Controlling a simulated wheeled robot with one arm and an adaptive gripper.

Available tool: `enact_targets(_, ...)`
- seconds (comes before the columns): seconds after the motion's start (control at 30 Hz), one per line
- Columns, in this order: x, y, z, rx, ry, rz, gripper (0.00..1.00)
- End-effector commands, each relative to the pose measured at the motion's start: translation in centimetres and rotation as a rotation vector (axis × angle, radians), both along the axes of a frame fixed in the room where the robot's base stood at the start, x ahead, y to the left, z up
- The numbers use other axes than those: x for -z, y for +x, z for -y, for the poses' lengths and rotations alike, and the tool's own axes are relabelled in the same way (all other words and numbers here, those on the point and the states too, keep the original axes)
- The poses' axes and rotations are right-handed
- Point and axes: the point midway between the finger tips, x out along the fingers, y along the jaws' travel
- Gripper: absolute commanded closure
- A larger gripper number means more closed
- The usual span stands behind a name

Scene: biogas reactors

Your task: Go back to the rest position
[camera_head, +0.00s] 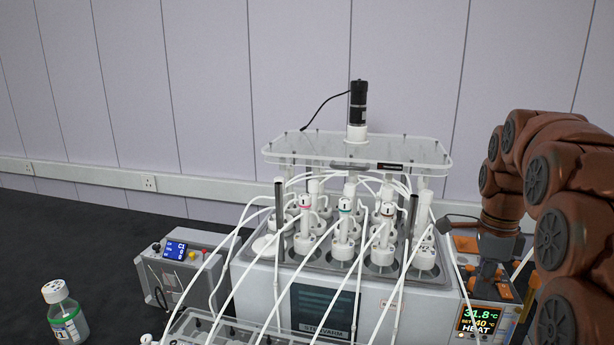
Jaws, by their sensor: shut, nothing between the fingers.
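My brown arm comes in from the right edge and bends down beside the reactor bath. My gripper (489,283) points down at the bath's right end, just above or in front of a small heater unit (484,321) with a lit display. The gripper looks shut and holds nothing that I can see. Its fingertips are small and dark against the unit, so I cannot tell whether they touch it.
The white water bath (259,290) holds several capped reactor bottles with white tubes, under a clear plate (290,148) with a black motor (358,102). A grey control box (167,281) stands left. A capped bottle (66,315) stands on the dark table (70,235), far left.

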Motion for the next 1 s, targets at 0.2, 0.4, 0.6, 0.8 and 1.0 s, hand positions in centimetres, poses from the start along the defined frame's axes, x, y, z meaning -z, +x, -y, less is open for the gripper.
enact_targets(0.2,0.8,-4.8,-4.9,-0.388,0.025,-0.014,1.0)
enact_targets(0.4,2.3,-9.7,-8.6,-0.746,0.052,-0.026,1.0)
enact_targets(0.6,4.2,-15.0,-11.6,-1.104,0.084,-0.035,1.0)
enact_targets(0.8,6.8,-20.8,-13.9,-1.46,0.125,-0.047,1.0)
enact_targets(1.0,9.3,-26.0,-15.3,-1.773,0.165,-0.055,1.0)
